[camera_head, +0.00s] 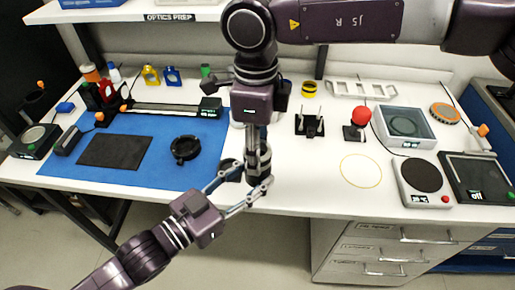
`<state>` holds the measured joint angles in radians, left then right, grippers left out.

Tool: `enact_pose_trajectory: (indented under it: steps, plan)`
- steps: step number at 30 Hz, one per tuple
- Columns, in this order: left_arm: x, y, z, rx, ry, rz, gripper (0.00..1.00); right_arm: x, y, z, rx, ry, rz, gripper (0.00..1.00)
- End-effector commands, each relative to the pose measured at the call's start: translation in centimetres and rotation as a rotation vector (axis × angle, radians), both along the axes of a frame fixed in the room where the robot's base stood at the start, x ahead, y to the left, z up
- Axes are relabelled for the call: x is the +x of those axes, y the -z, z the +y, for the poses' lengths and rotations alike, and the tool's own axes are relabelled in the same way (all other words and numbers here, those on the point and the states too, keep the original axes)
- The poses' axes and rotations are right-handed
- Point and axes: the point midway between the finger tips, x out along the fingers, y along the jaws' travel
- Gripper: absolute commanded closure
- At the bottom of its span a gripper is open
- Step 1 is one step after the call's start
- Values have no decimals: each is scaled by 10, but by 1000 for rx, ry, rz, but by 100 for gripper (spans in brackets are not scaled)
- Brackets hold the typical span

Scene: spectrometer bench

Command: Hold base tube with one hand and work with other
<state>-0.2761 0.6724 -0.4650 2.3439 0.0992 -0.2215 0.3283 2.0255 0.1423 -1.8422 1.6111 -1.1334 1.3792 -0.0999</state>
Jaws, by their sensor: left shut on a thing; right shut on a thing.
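A dark cylindrical tube (259,163) is upright near the front edge of the white bench, right of the blue mat. I take it for the base tube. My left gripper (246,184) reaches up from the lower left, its fingers around the dark parts there, and is shut on the tube. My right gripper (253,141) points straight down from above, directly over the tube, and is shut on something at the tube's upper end. That piece is mostly hidden by the gripper, so I cannot tell its shape or whether it is seated.
A black ring part (185,149) and dark pad (114,151) lie on the blue mat (180,182). Right of the grippers are a black stand (309,124), a red ball on a post (361,115), a yellow outlined circle (361,157) and a round-plated device (421,178).

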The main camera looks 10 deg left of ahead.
Motion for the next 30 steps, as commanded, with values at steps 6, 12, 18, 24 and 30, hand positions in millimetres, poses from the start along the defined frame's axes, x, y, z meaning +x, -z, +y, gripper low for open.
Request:
enact_pose_trajectory:
  steps: [6, 12, 18, 24, 30]
  plan:
    - [-1, -2, -1, -2, 2, -2, 100, 1, -1, 0, 4, 224, -5, 88]
    - [-1, -1, -1, -2, 2, -2, 100, 1, -1, 0, 4, 221, -5, 47]
    - [0, -1, -1, -2, 1, -2, 100, 1, 0, 0, 3, 220, -3, 39]
    - [0, -1, 0, -2, 1, -2, 100, 1, -3, 0, 3, 219, -4, 39]
    - [0, -1, 0, -2, 1, -2, 100, 1, -30, 1, 6, 220, -6, 39]
